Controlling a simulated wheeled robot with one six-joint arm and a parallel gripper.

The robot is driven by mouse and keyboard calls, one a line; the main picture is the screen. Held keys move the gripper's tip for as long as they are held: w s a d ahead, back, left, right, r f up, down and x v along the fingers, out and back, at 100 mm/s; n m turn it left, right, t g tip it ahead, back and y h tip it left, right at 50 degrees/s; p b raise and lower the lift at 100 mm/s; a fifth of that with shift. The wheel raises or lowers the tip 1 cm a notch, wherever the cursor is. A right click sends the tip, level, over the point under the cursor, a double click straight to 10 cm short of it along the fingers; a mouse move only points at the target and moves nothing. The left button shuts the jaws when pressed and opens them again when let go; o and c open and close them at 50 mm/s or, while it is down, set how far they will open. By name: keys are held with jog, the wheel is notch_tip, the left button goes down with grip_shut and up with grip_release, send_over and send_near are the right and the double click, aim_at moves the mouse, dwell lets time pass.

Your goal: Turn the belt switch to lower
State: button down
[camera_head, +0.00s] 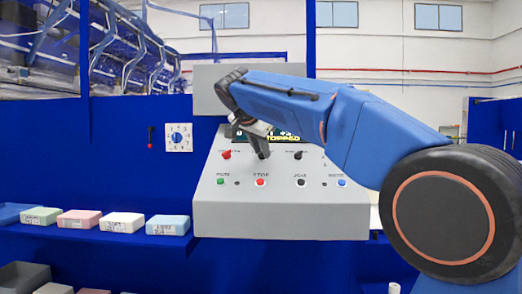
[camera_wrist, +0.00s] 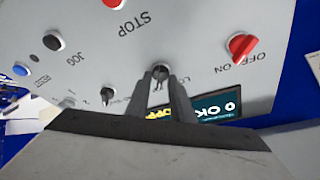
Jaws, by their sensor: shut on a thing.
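The grey control panel (camera_head: 280,217) stands in front of me with a row of switches below its display. My gripper (camera_head: 262,152) is at the middle switch of the upper row, pointing down at the panel. In the wrist view, the two fingers of my gripper (camera_wrist: 164,88) are closed around this dark knob, the belt switch (camera_wrist: 161,71). Its label is mostly hidden by the fingers, with only a letter or two showing, so I cannot read its setting. The display (camera_head: 273,137) shows text ending in "STOPPED", partly covered by my gripper.
A red OFF/ON switch (camera_wrist: 242,46) and a small black selector (camera_wrist: 107,95) flank the held knob. A green button (camera_head: 220,181), red STOP button (camera_head: 260,182), black JOG button (camera_head: 300,182) and blue button (camera_head: 342,183) sit below.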

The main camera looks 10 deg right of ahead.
jog(key=n+t+y, duration=0.1)
jog(key=n, duration=0.3)
jog(key=shift+s+d, duration=0.1)
jog(key=shift+d, duration=0.05)
jog(key=n, duration=0.2)
jog(key=n+y, duration=0.1)
jog(key=n, duration=0.1)
jog(key=shift+n+t+y, duration=0.3)
jog(key=n+y, duration=0.1)
jog(key=n, duration=0.2)
jog(key=shift+d+n, duration=0.15)
jog(key=shift+n, duration=0.25)
jog(key=shift+n+y, duration=0.8)
jog(key=shift+n, duration=1.1)
jog(key=c, duration=1.9)
grip_release()
jog(key=shift+r, duration=0.1)
